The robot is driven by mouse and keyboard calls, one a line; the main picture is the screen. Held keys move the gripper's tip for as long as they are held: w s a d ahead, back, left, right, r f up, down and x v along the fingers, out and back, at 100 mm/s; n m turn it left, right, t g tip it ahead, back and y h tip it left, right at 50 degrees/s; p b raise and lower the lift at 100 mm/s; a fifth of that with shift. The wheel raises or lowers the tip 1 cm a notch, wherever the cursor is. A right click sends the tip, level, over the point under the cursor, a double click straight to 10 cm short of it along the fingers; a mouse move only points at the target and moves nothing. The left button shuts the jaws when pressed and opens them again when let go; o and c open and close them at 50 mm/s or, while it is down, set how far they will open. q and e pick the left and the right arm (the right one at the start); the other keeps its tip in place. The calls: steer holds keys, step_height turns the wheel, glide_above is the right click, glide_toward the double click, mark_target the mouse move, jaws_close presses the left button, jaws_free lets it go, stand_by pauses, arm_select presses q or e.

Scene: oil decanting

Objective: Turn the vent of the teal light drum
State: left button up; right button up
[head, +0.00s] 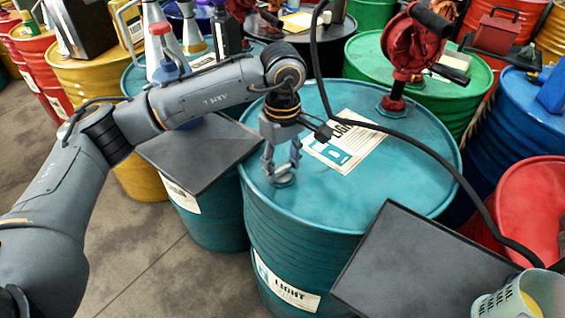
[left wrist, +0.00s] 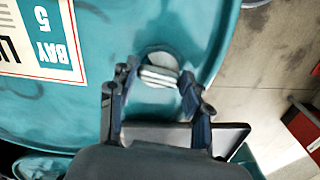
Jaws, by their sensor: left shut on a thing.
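The teal light drum (head: 410,185) stands in the middle of the head view, with a white "LIGHT" label on its lid and another on its side. Its vent (head: 284,180) is a small pale round cap near the lid's left rim. My left gripper (head: 281,170) reaches down from above with its fingers on either side of the vent, shut on it. In the left wrist view the vent (left wrist: 160,73) shows as a pale cap with a ridged side between the fingers (left wrist: 152,92). The fingers partly hide it. My right gripper is not in view.
A dark flat panel (head: 195,150) lies left of the drum, and another (head: 425,262) at front right. A red hand pump (head: 412,50) stands behind, its black hose crossing the lid. A measuring jug (head: 520,298) is at bottom right. Other drums crowd around; floor is free at front left.

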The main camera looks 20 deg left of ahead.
mark_target(283, 167)
arm_select(q)
steer(key=o, duration=1)
steer(key=shift+o, duration=0.8)
step_height(283, 167, up, 12)
